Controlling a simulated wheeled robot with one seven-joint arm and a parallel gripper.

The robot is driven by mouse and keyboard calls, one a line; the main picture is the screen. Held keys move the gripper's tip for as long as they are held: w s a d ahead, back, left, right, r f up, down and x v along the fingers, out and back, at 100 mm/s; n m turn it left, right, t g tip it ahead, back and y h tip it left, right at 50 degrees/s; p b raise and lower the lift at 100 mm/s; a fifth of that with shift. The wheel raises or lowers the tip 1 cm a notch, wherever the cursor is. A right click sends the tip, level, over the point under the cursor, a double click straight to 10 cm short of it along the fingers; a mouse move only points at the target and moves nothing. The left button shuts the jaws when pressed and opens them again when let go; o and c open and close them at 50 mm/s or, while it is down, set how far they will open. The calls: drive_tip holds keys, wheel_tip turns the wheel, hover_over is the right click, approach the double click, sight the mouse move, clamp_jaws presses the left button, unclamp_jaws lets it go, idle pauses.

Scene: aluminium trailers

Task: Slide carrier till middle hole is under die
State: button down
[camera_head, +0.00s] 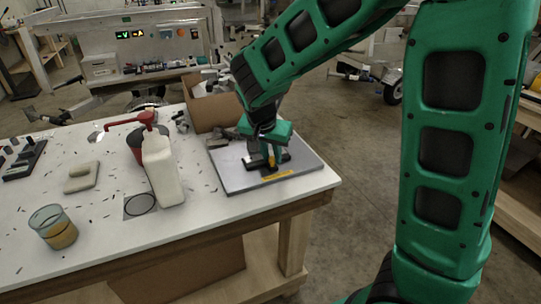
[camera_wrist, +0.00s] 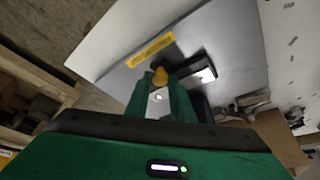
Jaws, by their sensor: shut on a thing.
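My gripper (camera_head: 268,148) points down over a grey metal plate (camera_head: 233,176) on the table's right end. The knob also shows in the head view (camera_head: 271,158). A pale piece with a small bright spot shows between the fingers; I cannot tell whether it is the carrier. A dark block-like fixture (camera_wrist: 197,68) stands on the plate beside the knob, perhaps holding the die. The carrier's holes and their position under the die cannot be made out.
A yellow label (camera_head: 277,175) lies along the plate's front edge.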

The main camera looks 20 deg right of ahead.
drive_tip(key=shift+w+d, duration=0.1)
drive_tip(key=c, duration=1.5)
unclamp_jaws()
drive_tip(key=shift+c, duration=0.2)
drive_tip(key=v, duration=1)
drive_tip(key=shift+r, duration=0.35)
drive_tip(key=s+d+g, duration=0.2)
drive_tip(key=s+d, duration=0.4)
drive_tip(key=d, duration=0.5)
drive_tip(key=s+d+f+y, duration=0.1)
drive_tip(key=s+d, duration=0.2)
drive_tip(key=s, duration=0.4)
drive_tip(key=s+d+f+n+g+y, duration=0.1)
drive_tip(key=s+d+f, duration=0.1)
drive_tip(key=s, duration=0.6)
drive_tip(key=s+d+f+y, duration=0.1)
drive_tip(key=s+d+f, duration=0.1)
drive_tip(key=s+d, duration=0.2)
drive_tip(key=s, duration=0.3)
drive_tip(key=shift+s+d+f+n, duration=0.25)
drive_tip(key=shift+d+n, duration=0.05)
drive_tip(key=shift+n, duration=0.1)
